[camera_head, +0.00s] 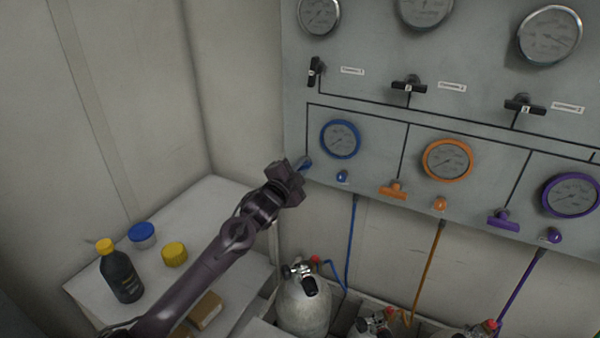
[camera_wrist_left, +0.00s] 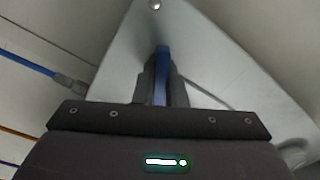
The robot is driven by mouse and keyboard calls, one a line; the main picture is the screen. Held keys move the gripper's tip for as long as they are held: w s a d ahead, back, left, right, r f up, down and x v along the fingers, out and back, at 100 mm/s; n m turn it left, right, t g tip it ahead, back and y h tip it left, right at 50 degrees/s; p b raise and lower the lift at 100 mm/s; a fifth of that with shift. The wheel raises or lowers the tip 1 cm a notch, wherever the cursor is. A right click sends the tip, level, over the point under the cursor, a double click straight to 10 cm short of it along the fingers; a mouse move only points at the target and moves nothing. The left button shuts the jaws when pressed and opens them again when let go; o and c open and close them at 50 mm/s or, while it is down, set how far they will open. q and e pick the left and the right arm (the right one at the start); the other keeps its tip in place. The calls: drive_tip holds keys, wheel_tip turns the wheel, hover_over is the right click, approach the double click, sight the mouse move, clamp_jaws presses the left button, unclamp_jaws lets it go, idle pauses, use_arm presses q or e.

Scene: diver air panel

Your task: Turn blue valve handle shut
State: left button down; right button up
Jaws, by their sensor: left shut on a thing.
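The blue valve handle (camera_head: 306,162) is on the lower left of the grey panel, left of and below the blue-rimmed gauge (camera_head: 340,139). My left gripper (camera_head: 299,168) is at the handle and hides most of it in the head view. In the left wrist view the blue handle (camera_wrist_left: 161,75) stands between the two dark fingers (camera_wrist_left: 161,88), which are shut on it. Its exact angle is hard to tell. My right gripper is not in view.
An orange handle (camera_head: 393,190) and a purple handle (camera_head: 503,220) sit further right on the panel. A blue knob (camera_head: 342,176) is close beside the gripper. Below stands a grey cylinder (camera_head: 304,305). A white bench (camera_head: 200,205) at left holds a dark bottle (camera_head: 121,274).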

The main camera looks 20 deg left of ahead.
use_arm(q)
drive_tip(key=m+b, duration=0.2)
drive_tip(key=m, duration=0.3)
drive_tip(key=shift+f+m+b, duration=0.1)
drive_tip(key=shift+m+b, duration=0.2)
drive_tip(key=shift+b, duration=0.1)
idle(0.4)
drive_tip(key=c, duration=1.5)
unclamp_jaws()
drive_tip(key=s+b, duration=0.2)
drive_tip(key=s, duration=0.5)
drive_tip(key=shift+s+a, duration=0.1)
drive_tip(key=shift+s, duration=0.25)
